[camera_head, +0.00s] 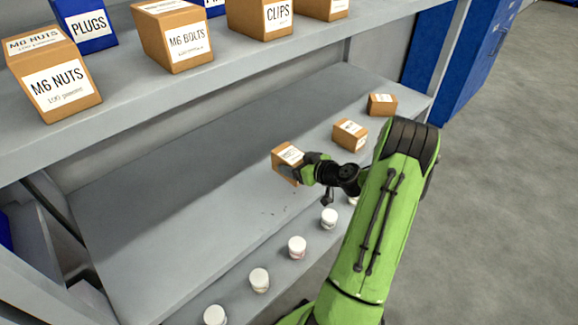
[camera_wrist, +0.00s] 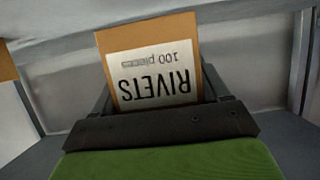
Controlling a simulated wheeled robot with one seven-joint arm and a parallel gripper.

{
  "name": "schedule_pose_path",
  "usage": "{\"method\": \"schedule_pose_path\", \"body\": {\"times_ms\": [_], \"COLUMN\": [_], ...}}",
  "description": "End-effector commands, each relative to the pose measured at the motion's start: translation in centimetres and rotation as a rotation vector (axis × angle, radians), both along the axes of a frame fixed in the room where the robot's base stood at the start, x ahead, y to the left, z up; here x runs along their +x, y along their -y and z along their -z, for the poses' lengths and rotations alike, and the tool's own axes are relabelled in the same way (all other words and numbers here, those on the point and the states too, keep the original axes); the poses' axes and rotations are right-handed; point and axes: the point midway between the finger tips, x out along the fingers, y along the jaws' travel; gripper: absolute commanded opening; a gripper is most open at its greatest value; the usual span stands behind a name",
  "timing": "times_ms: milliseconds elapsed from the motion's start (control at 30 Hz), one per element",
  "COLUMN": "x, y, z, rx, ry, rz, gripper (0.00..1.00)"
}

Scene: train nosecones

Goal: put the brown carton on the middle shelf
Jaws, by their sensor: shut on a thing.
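The brown carton (camera_head: 286,162) with a white label is between the fingers of my gripper (camera_head: 301,172). In the wrist view the carton (camera_wrist: 188,42) fills the space between both fingers, and its label reads "RIVETS 100 pieces", upside down. My gripper is shut on it. The carton is over the middle shelf (camera_head: 170,215), left of the other small cartons there. I cannot tell whether its bottom touches the shelf. My gripper hides part of the carton's right side.
Two brown cartons, a nearer one (camera_head: 350,134) and a farther one (camera_head: 382,104), stand on the middle shelf at right. Several white-lidded jars (camera_head: 297,247) line the level below. The upper shelf (camera_head: 130,100) overhangs at back with labelled boxes. The middle shelf's left part is bare.

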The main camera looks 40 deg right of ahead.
Motion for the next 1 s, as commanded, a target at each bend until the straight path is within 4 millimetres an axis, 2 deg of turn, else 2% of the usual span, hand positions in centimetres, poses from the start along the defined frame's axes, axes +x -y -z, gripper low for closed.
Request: {"method": "schedule_pose_path", "body": {"times_ms": [33, 167, 333, 667, 700, 867, 1000], "x": [0.1, 0.1, 0.1, 0.1, 0.0, 0.0, 0.0], "y": [0.0, -0.1, -0.1, -0.1, -0.1, -0.1, -0.1], "z": [1.0, 2.6, 5.5, 5.7, 5.8, 5.7, 5.6], "rx": [0.002, 0.002, 0.001, -0.002, -0.002, -0.002, -0.002], "ry": [0.003, 0.003, 0.003, 0.003, 0.001, 0.001, 0.001], "rz": [0.001, -0.001, -0.002, -0.003, -0.003, -0.003, -0.003], "gripper": [0.32, 0.32, 0.32, 0.32, 0.76, 1.00, 1.00]}}
